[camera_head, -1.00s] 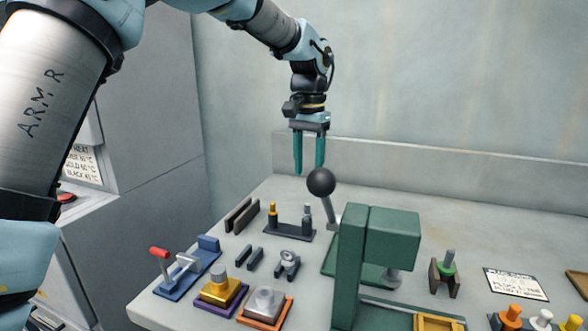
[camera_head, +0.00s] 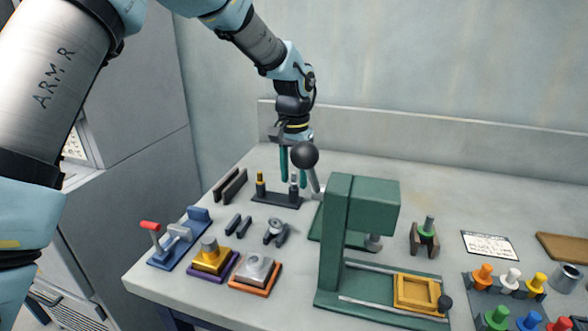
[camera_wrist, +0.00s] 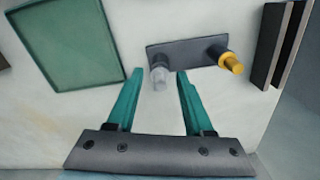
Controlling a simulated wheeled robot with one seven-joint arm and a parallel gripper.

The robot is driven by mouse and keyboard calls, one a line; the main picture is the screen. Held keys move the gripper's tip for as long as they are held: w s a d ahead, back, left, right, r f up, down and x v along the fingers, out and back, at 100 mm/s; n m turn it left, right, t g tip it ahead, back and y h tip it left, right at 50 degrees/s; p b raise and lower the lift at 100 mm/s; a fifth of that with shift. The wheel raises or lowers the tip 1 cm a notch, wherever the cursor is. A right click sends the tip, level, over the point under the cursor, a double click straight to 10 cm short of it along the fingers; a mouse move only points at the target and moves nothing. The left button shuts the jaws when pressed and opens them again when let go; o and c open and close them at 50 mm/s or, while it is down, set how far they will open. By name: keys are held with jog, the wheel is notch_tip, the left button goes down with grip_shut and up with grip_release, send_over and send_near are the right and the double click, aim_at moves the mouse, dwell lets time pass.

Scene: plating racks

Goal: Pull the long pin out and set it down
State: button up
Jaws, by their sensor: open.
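A dark base plate (camera_head: 277,199) on the bench holds two upright pins. One pin has a gold tip (camera_head: 260,180) and stands at the left end; the other is silver-tipped (camera_head: 294,188) and stands at the right end. I cannot tell which is longer. My gripper (camera_head: 293,181) points down, open and empty, over the silver-tipped pin. In the wrist view, the silver-tipped pin (camera_wrist: 158,78) shows between the fingertips (camera_wrist: 160,73), and the gold-tipped pin (camera_wrist: 231,63) is to their right. I see no clear contact.
Dark upright slats (camera_head: 230,187) are to the left. Clamps and blocks lie in front. A green-collared pin stands in a brown holder (camera_head: 424,241). The bench behind is clear.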

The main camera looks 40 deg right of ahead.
grip_shut()
dwell(0.3)
jog(key=c, duration=0.5)
grip_release()
jog(key=shift+c, duration=0.2)
grip_shut()
jog(key=shift+r+n, duration=0.15)
jog(key=shift+n, duration=0.7)
jog(key=shift+r+n, duration=0.15)
jog(key=shift+n, duration=0.7)
